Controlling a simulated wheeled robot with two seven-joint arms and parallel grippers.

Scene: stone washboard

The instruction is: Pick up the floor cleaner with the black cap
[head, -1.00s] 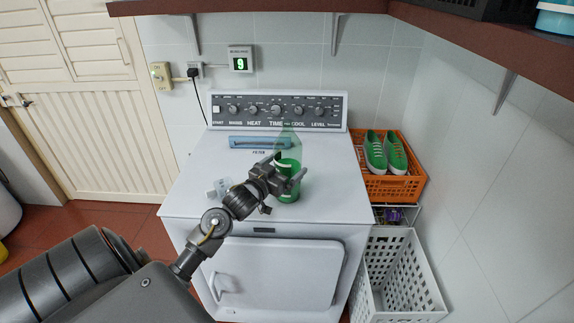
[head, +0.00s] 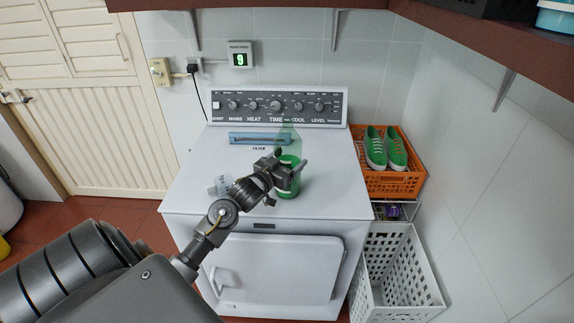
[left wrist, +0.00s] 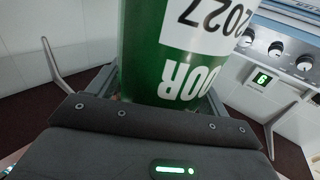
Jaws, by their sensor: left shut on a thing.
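A green bottle (head: 290,187) with a paler, see-through upper part stands on the white dryer top (head: 330,190). My left gripper (head: 287,168) is shut on the bottle, with its fingers on either side of the body. The bottle (left wrist: 150,65) fills the middle of the left wrist view, with a white label reading "2027" and white letters "OOR" upside down. I cannot make out a black cap in either view. My right gripper is not in view.
A small white item (head: 217,185) is on the dryer top left of my gripper. An orange crate (head: 400,188) with green shoes (head: 385,150) and a white basket (head: 395,265) stand to the right. A brown shelf (head: 460,40) overhangs above.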

